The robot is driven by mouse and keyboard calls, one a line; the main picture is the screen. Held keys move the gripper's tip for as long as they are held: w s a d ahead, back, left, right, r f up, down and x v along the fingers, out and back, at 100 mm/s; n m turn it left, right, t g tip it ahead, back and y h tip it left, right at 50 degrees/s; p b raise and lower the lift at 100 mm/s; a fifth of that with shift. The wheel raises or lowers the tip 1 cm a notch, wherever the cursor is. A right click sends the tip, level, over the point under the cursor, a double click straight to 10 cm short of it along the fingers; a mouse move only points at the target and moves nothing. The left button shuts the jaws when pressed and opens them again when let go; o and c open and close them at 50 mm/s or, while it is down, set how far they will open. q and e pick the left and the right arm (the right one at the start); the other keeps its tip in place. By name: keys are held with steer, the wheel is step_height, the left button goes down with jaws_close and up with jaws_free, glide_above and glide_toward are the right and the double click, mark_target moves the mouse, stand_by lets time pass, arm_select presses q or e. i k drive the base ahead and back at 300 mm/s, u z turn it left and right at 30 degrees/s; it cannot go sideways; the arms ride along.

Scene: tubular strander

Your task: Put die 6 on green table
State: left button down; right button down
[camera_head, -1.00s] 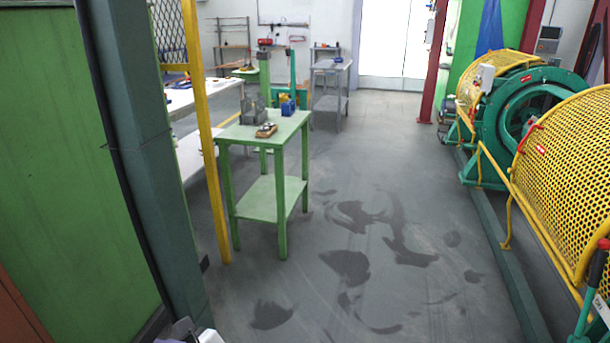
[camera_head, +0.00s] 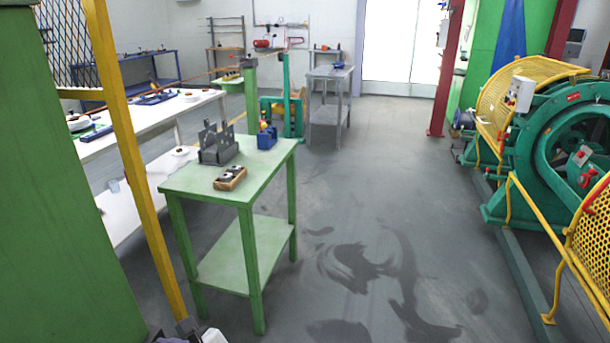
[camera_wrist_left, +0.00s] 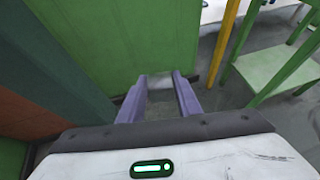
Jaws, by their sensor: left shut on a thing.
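The green table (camera_head: 190,180) stands ahead and left of centre, with a bare lower shelf (camera_head: 240,255). In the left wrist view, part of the green table (camera_wrist_left: 272,68) shows at the right. My left gripper (camera_wrist_left: 160,80) has its two purple fingers a little apart, shut on a small greyish thing between the tips. I cannot make out a number or whether it is die 6. In the head view only a bit of my left gripper (camera_head: 185,333) shows at the bottom edge, short of the table. My right gripper is not in view.
On the tabletop stand a grey metal holder (camera_head: 218,148), a wooden block with metal parts (camera_head: 230,178) and a blue box (camera_head: 267,138). The front right of the top is bare. A yellow post (camera_head: 135,160) stands left of the table. The floor to its right is clear.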

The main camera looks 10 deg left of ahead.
mark_target(262, 156)
steer(key=i, duration=1.5)
steer(key=u, duration=0.5)
steer(key=i, duration=0.45)
